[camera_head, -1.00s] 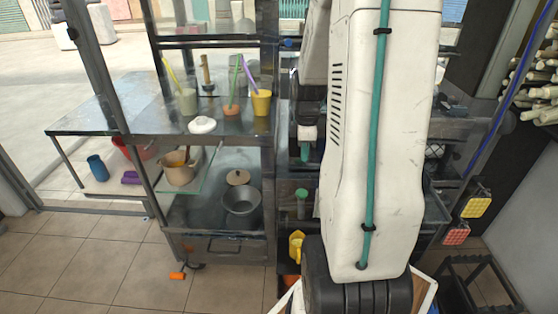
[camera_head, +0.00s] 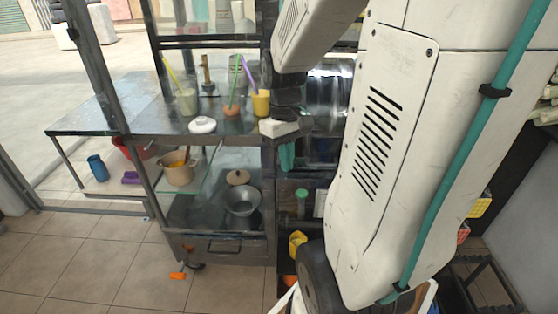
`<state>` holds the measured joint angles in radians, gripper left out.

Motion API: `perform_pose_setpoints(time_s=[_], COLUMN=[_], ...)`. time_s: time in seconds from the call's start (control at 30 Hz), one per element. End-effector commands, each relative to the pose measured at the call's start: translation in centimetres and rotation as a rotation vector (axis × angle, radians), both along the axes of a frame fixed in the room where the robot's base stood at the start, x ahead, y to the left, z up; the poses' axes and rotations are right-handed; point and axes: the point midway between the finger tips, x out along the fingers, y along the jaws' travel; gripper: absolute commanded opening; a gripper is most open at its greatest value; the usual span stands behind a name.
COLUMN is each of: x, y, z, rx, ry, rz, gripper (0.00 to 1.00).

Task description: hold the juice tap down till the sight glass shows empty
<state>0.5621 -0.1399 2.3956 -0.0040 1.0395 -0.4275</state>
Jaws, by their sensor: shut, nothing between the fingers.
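My gripper (camera_head: 287,160), with a pale body and teal fingers, points down at the right end of the steel counter, left of the shiny metal drum. It is shut, with nothing seen in it. The shiny metal drum (camera_head: 328,90) seems to be part of the press; my arm covers much of it. I cannot make out the juice tap or the sight glass; they may be hidden behind my arm. A green-topped container (camera_head: 301,195) stands on a shelf below my gripper, apart from it.
A yellow jug (camera_head: 297,243) sits low below. Open tiled floor (camera_head: 95,262) lies at the left front.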

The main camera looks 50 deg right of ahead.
Motion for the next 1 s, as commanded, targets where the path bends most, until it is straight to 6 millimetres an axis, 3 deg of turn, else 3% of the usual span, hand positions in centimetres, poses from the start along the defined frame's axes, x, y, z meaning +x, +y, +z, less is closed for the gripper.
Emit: perform_pose_setpoints(time_s=[0.1,0.33,1.0], x=[-0.5,-1.3,-1.5], y=[1.9,4.0,4.5], z=[1.1,2.3,2.6], rx=[-0.014,-0.029,-0.033], ry=[-0.001,-0.004,-0.004], rz=[-0.032,-0.066,-0.076], gripper=[0.0,0.0,0.0])
